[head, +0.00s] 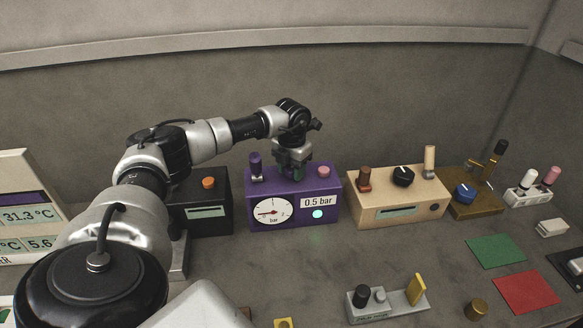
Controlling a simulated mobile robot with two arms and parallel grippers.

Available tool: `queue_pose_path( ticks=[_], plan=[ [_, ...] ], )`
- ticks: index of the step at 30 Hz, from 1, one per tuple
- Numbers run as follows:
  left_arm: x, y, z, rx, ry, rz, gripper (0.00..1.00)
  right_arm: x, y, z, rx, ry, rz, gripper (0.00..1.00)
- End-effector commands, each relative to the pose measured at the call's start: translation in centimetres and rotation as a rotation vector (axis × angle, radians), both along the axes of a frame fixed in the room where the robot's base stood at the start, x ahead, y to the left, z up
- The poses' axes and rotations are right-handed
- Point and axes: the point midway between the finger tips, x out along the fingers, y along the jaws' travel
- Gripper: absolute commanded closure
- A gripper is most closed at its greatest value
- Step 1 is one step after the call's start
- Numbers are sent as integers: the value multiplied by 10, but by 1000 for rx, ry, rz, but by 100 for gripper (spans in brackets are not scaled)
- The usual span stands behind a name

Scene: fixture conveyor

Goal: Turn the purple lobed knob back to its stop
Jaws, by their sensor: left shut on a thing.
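A purple box (324,186) stands at the back of the bench. Its front has a round dial gauge marked bar (273,212), a label reading 0.5 bar (318,201) and a lit pale green spot. My left gripper (296,170) points down onto the middle of the box's top and is shut on the purple lobed knob (297,175), which is mostly hidden behind the fingers. A dark purple upright post (256,164) stands left of the gripper, and a pink button (323,171) sits right of it. My right gripper is not in view.
A black box with an orange knob (208,183) stands close on the left. A beige box (394,205) with a black knob and levers stands close on the right. Green (496,251) and red (526,293) mats lie at front right.

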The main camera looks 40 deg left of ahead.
Motion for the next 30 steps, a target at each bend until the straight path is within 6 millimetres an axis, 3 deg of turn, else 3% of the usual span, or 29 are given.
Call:
queue_pose_path(
  ticks=[15, 30],
  plan=[
    [2, 1, 4, 0, -10, 415, 80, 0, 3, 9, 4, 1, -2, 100],
    [3, 2, 5, 0, -13, 545, 80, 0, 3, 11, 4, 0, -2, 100]
  ],
)
